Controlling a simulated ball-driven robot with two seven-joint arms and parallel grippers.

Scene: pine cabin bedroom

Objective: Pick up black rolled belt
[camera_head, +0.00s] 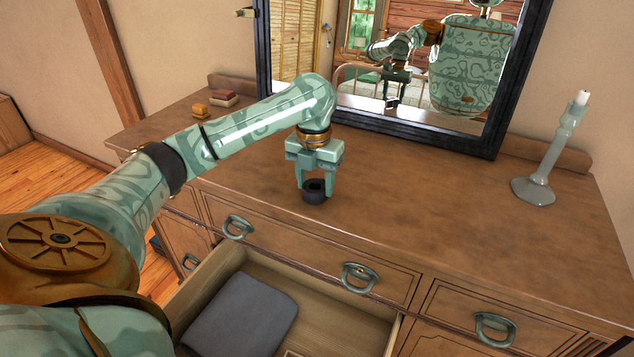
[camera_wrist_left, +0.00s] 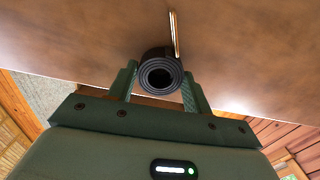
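The black rolled belt (camera_head: 314,196) is a small dark coil at the front of the dresser top, with its round hole facing up. It also shows in the left wrist view (camera_wrist_left: 160,70), between the fingertips. My left gripper (camera_head: 316,187) points down, with one finger on each side of the coil. In the left wrist view the fingers (camera_wrist_left: 160,80) lie very close to the coil's sides; whether they press on it is not clear. The belt appears to be at the level of the dresser top. My right gripper is not in view.
The wooden dresser (camera_head: 440,215) has an open drawer (camera_head: 340,325) below, with a folded grey cloth (camera_head: 242,315) inside. A mirror (camera_head: 490,148) stands at the back. A candlestick (camera_head: 545,165) is at right, small blocks (camera_head: 222,98) at back left.

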